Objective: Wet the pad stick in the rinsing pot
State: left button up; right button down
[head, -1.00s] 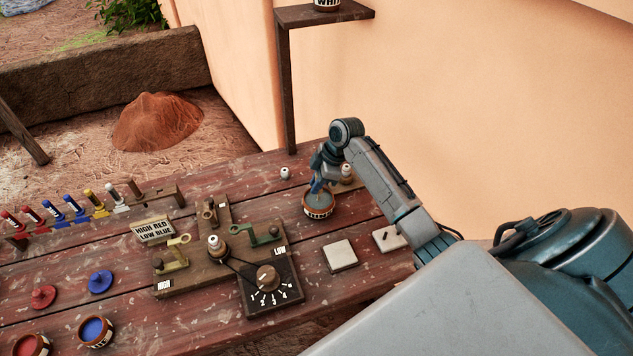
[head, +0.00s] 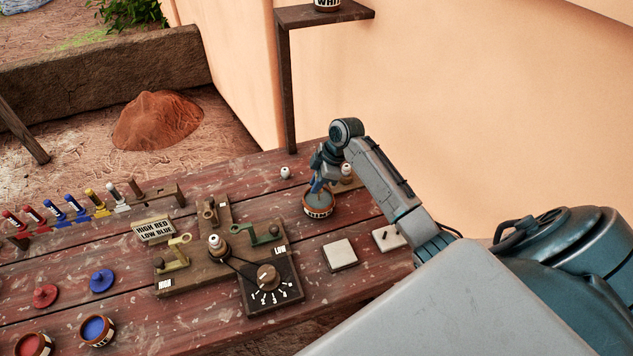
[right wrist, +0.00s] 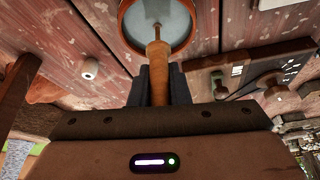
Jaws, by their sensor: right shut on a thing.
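The rinsing pot (head: 318,212) is a small brown pot with a pale band and grey liquid, standing on the red plank table below my right gripper (head: 318,186). In the right wrist view my right gripper (right wrist: 157,92) is shut on the pad stick (right wrist: 158,70), which has a tan wooden handle. The stick's far end reaches over the liquid inside the rim of the pot (right wrist: 125,12). I cannot tell how deep the tip is. In the head view the stick is mostly hidden by the gripper. My left gripper is not in view.
Left of the pot stands a wooden fixture with levers and a numbered dial (head: 268,280). Pale square tiles (head: 340,254) lie in front of the pot. A small white knob (head: 285,172) is behind it. A rack of coloured sticks (head: 100,209) and paint pots (head: 97,331) are at left.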

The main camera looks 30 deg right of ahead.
jog(key=shift+r, duration=0.1)
notch_tip(320, 180, up, 5)
jog(key=p, duration=0.4)
jog(key=shift+f, duration=0.2)
jog(key=shift+r+p, duration=0.9)
jog(key=shift+r, duration=0.25)
